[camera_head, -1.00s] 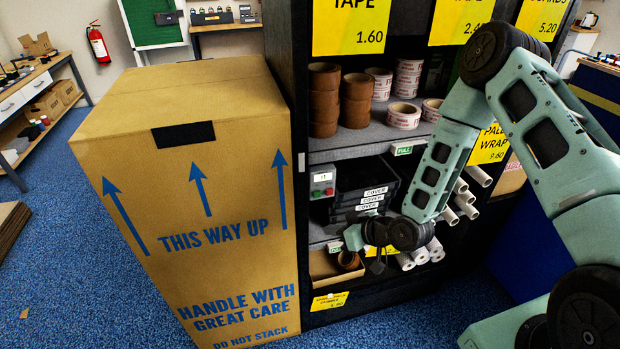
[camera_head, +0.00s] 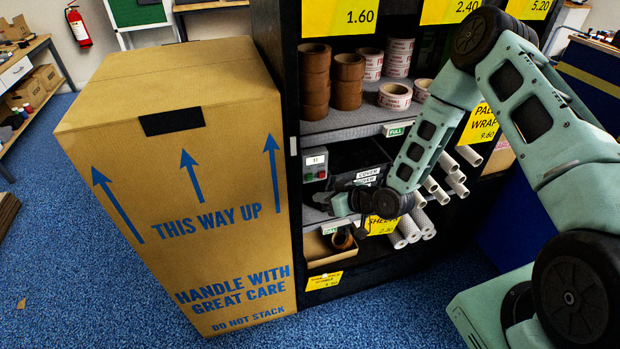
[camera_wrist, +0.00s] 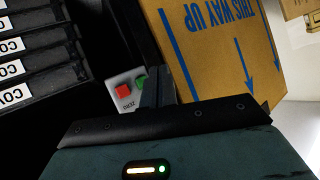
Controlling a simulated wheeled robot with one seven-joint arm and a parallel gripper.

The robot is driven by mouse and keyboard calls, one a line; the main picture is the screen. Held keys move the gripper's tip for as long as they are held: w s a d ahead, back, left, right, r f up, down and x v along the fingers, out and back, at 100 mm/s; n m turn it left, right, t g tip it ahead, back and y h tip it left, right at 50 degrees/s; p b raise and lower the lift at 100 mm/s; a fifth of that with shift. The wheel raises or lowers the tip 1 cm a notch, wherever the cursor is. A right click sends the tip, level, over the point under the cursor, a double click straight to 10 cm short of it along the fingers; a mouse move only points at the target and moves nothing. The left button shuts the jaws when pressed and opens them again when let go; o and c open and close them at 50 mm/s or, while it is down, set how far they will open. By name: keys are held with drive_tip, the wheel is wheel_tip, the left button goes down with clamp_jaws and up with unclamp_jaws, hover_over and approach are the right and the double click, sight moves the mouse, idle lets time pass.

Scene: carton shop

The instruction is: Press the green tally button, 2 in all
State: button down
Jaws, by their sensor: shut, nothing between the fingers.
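The grey tally box (camera_head: 314,160) stands on the shelf just behind the large carton, with a small display whose reading is too small to be sure of. Its green button (camera_head: 309,177) is on the left and its red button (camera_head: 322,175) on the right. In the wrist view, which is upside down, the red button (camera_wrist: 123,90) is clear and the green button (camera_wrist: 141,82) is partly hidden by my fingers. My gripper (camera_wrist: 156,76) is shut and empty, its tips close to the green button; contact cannot be told. In the head view my gripper (camera_head: 335,206) is below and in front of the box.
The large carton (camera_head: 190,180) stands close at the left of the shelf unit. Black cover boxes (camera_wrist: 35,65) are beside the tally box. Tape rolls (camera_head: 347,80) stand on the shelf above, and white tubes (camera_head: 455,182) lie to the right. Blue floor is open in front.

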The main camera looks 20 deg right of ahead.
drive_tip(key=shift+w+b, duration=0.55)
drive_tip(key=shift+w, duration=1.8)
drive_tip(key=shift+w, duration=0.1)
drive_tip(key=shift+w, duration=0.3)
drive_tip(key=shift+w+b, duration=0.5)
idle(0.8)
drive_tip(key=shift+s, duration=0.9)
drive_tip(key=shift+s, duration=2.55)
